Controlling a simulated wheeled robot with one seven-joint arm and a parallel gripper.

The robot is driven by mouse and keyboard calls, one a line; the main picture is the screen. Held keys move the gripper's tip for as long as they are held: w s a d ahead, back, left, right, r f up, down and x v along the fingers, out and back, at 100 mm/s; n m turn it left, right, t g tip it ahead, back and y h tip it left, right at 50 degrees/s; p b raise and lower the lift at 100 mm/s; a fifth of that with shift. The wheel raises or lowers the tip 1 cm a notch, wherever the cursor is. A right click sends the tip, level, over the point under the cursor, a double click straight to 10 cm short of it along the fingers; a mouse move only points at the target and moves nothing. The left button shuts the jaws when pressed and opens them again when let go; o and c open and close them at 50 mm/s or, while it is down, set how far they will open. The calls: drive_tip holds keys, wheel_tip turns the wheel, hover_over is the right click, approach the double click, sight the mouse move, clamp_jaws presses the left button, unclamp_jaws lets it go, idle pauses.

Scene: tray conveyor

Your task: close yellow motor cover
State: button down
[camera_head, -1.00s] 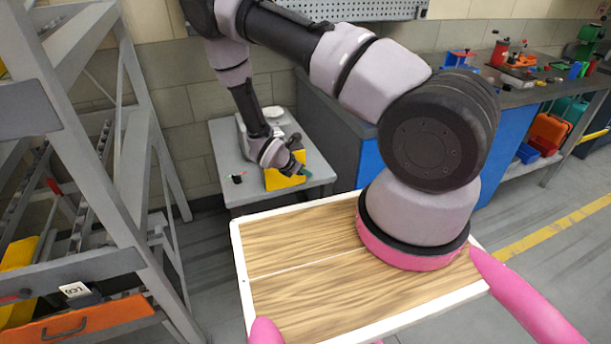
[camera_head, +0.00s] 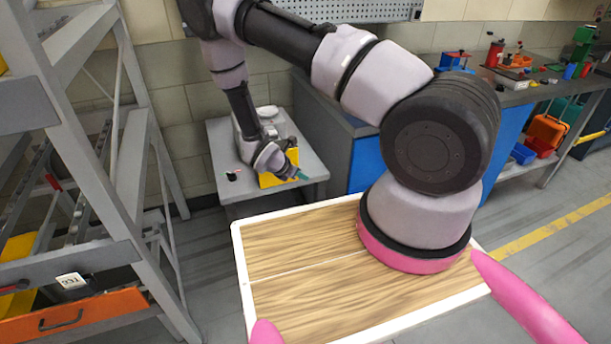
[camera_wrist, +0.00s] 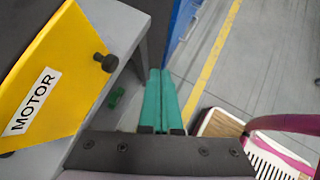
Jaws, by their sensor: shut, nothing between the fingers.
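The yellow motor cover (camera_wrist: 62,52) fills the upper left of the wrist view, with a white MOTOR label and a black knob (camera_wrist: 105,62) near its right edge. In the head view, the cover (camera_head: 267,181) is on the small grey table, partly hidden behind my wrist. I cannot tell how far open it is. My gripper (camera_wrist: 159,72) has its teal fingers together with nothing between them. They lie to the right of the knob in the wrist view, apart from it in the picture. In the head view, the gripper tip (camera_head: 303,176) shows at the cover's right side.
The small grey table (camera_head: 225,198) stands against the wall, with a small black item (camera_head: 233,174) on it. A small green part (camera_wrist: 116,97) shows in the wrist view. A grey rack (camera_head: 75,150) stands left; a blue-sided workbench (camera_head: 367,165) stands right of the table.

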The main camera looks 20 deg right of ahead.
drive_tip(key=s+r, duration=0.7)
drive_tip(key=d+r+m+g+y, duration=0.1)
drive_tip(key=d+r+m, duration=0.1)
drive_tip(key=r+m, duration=0.85)
drive_tip(key=d+r+m+g+y, duration=0.15)
drive_tip(key=r+m, duration=0.35)
drive_tip(key=r, duration=1.1)
drive_tip(key=s+a+r+m+t+y, duration=0.1)
drive_tip(key=s+r+m+t+y, duration=0.1)
drive_tip(key=s+r+m, duration=0.4)
drive_tip(key=s+a+r+m+t+y, duration=0.1)
drive_tip(key=s+r+m+t+y, duration=0.2)
drive_tip(key=s+r, duration=0.6)
wheel_tip(320, 180, up, 8)
drive_tip(key=m+y, duration=0.2)
drive_tip(key=m, duration=0.1)
drive_tip(key=shift+a+f+t, duration=0.15)
drive_tip(key=shift+a+t, duration=0.2)
drive_tip(key=shift+a, duration=0.05)
